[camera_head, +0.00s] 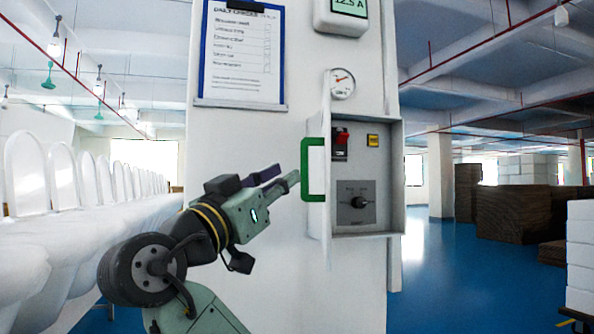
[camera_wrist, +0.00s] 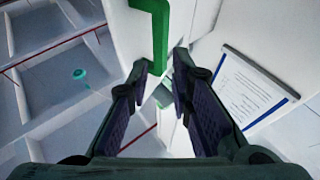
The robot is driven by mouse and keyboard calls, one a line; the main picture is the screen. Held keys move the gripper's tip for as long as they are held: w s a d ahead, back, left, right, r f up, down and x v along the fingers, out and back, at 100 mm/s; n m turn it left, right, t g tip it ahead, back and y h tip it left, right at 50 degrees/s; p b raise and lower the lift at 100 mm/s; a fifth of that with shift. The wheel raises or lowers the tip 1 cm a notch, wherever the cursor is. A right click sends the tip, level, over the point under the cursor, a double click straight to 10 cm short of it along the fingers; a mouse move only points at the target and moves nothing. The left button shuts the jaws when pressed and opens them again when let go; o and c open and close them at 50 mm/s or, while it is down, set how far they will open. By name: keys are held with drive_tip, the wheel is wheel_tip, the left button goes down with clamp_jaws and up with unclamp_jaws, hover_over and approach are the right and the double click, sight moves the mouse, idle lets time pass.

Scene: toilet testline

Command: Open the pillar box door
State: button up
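The pillar box (camera_head: 395,180) is a grey box on a white pillar, with its inside showing. Its door (camera_head: 326,225) stands swung out toward the camera, seen nearly edge-on at the box's left side. A green handle (camera_head: 306,170) sticks out to the left from the door. My gripper (camera_head: 285,178) is left of the handle with its fingertips close to it. In the wrist view my gripper (camera_wrist: 161,68) has its fingers apart with nothing held between them. The green handle (camera_wrist: 160,35) lies just beyond the tips. I cannot tell whether they touch.
Inside the box are a red switch (camera_head: 341,138), a yellow button (camera_head: 373,140) and a dial panel (camera_head: 356,202). A clipboard (camera_head: 240,55), a gauge (camera_head: 342,84) and a meter (camera_head: 341,18) are on the pillar above. Free blue floor (camera_head: 470,280) lies to the right.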

drive_tip(key=v, duration=0.4)
idle(0.3)
